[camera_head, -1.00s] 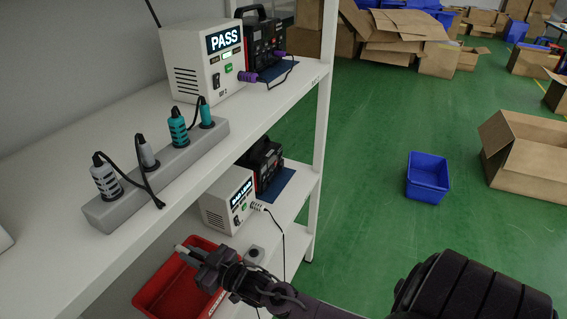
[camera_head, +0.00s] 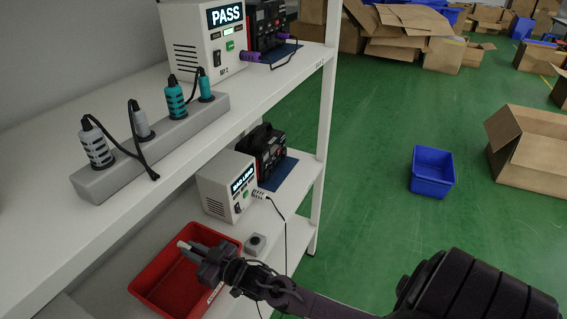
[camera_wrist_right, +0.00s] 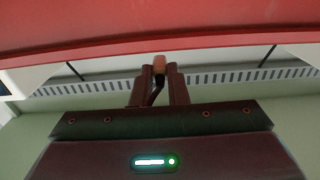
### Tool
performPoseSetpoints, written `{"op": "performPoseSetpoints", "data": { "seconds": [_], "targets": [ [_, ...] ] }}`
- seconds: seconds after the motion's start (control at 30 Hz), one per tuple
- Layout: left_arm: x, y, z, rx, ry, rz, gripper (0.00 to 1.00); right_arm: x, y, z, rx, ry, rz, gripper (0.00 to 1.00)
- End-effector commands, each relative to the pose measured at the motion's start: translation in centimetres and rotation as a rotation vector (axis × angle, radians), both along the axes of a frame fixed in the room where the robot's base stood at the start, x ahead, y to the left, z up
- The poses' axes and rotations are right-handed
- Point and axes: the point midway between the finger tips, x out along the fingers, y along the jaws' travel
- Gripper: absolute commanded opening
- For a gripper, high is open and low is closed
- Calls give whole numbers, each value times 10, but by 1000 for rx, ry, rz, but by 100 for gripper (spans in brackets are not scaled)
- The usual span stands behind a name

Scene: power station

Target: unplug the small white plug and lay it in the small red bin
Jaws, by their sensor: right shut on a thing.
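My right gripper (camera_head: 192,247) is over the small red bin (camera_head: 143,282), near its back right part. It is shut on a small pale piece at its fingertips, which looks like the small white plug (camera_head: 182,244). In the right wrist view the held piece (camera_wrist_right: 160,66) shows brownish between the fingertips (camera_wrist_right: 160,78). A red band, likely the bin's wall (camera_wrist_right: 160,30), crosses the top of that view. The bin stands on the lower shelf and looks empty where I can see; the gripper hides its right part. My left gripper is not in view.
Another white plug (camera_head: 259,195) is in the lower white tester (camera_head: 226,187). A small grey socket (camera_head: 255,243) sits right of the bin. A grey power strip (camera_head: 155,158) with grey and teal plugs lies on the upper shelf (camera_head: 60,150). A blue bin (camera_head: 432,172) is on the floor.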

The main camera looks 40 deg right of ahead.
Motion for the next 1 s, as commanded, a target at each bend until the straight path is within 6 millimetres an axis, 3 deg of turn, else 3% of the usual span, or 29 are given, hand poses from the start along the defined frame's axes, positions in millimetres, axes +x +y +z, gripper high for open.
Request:
{"op": "performPoseSetpoints", "data": {
  "seconds": [0.07,0.1,0.27,0.63,1.0],
  "targets": [
    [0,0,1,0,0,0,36,0,0,1,0,0,0,0],
    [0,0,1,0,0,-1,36,0,0,1,0,0,0,19],
    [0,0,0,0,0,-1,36,0,0,1,0,0,0,39],
    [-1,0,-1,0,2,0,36,-8,-3,-2,-1,3,-1,39],
    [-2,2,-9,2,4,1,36,-61,-22,-2,-1,3,-1,39]
  ]
}}
